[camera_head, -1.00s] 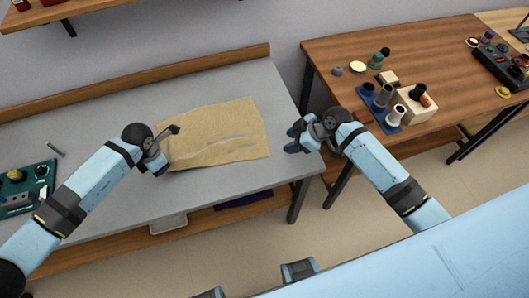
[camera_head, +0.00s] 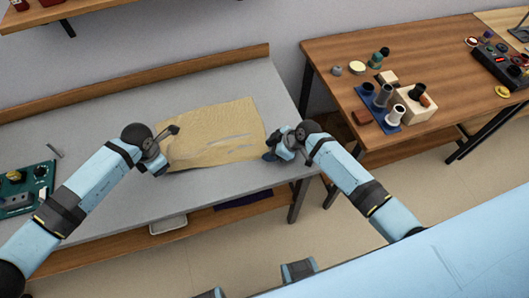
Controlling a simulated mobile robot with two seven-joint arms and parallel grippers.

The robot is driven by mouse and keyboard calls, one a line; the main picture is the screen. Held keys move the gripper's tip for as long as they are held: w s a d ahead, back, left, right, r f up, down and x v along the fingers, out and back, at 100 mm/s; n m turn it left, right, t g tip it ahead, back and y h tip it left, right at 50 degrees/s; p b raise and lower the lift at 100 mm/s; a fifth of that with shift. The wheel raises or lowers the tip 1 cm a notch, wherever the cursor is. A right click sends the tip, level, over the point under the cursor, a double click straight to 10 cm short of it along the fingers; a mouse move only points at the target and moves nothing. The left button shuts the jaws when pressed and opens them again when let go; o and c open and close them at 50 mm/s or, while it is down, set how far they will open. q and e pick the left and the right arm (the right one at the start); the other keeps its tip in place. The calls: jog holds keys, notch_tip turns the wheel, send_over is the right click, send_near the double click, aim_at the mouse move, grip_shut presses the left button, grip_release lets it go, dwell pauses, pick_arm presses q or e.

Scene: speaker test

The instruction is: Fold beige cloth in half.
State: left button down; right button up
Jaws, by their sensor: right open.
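The beige cloth (camera_head: 210,128) lies spread out on the grey worktop (camera_head: 105,115), with a few light wrinkles in its lower right part. My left gripper (camera_head: 156,164) is at the cloth's left edge; its fingers are small and partly hidden, so I cannot tell whether it is open or shut, or whether it holds the edge. My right gripper (camera_head: 272,150) is open at the cloth's lower right corner, close beside the edge. I cannot tell whether it touches the cloth.
A green board (camera_head: 40,180) lies at the worktop's left. A wooden ledge (camera_head: 130,82) runs along the back. A wooden table (camera_head: 440,55) at the right carries a blue tray with cylinders (camera_head: 379,103), a wooden block (camera_head: 412,108) and other parts. The worktop behind the cloth is clear.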

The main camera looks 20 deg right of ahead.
jog(key=shift+f, duration=0.1)
dwell(0.3)
grip_shut()
jog(key=shift+r, duration=2.55)
